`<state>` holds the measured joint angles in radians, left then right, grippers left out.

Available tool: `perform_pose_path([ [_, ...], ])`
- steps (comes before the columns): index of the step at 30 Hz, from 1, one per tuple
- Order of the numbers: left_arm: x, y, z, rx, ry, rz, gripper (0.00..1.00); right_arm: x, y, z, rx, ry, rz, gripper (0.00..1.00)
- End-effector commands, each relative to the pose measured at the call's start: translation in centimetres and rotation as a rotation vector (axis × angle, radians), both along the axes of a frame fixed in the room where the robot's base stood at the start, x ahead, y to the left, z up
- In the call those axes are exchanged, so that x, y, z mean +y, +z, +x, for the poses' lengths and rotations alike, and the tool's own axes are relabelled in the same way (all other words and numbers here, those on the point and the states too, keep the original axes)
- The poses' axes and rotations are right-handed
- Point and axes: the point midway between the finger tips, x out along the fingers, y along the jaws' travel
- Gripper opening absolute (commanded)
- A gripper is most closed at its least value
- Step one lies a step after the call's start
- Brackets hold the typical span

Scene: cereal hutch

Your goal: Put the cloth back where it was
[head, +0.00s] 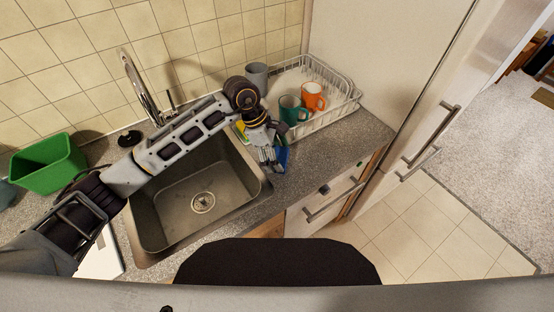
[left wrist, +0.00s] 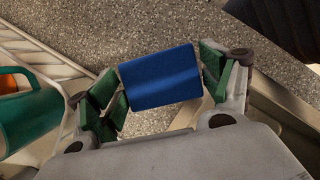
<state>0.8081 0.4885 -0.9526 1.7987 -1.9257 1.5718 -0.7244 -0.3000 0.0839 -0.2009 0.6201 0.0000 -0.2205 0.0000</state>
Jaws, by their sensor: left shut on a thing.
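My left gripper (head: 272,157) reaches over the counter at the right edge of the sink, just in front of the dish rack. It is shut on a blue block-like thing, which I take to be the folded cloth (head: 284,158). In the left wrist view the cloth (left wrist: 162,77) sits between the two green finger pads, its flat face toward the camera. Grey speckled counter shows around it. In the head view the gripper hides part of it, and I cannot tell whether it touches the counter. My right gripper is not in view.
The steel sink (head: 180,205) is empty, with a faucet (head: 140,88) behind. A green tub (head: 48,165) stands left. Counter right of my gripper is clear.

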Motion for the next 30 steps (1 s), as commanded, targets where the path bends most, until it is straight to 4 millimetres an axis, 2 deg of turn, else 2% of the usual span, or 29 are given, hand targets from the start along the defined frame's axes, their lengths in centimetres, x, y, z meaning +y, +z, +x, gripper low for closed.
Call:
perform_pose_path([
  [9, 0.0, -2.9, 0.0, 0.001, 0.001, 0.001, 0.57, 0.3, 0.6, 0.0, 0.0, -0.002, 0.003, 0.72],
  [25, 0.0, -3.5, 0.0, 0.0, 0.0, 0.001, 0.57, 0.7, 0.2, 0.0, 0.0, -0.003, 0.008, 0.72],
  [26, 0.0, -3.5, 0.0, 0.0, 0.0, 0.001, 0.81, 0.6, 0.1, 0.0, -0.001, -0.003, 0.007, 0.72],
  [30, 0.0, -3.4, 0.0, 0.0, 0.0, 0.001, 0.99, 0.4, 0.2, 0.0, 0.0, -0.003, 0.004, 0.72],
])
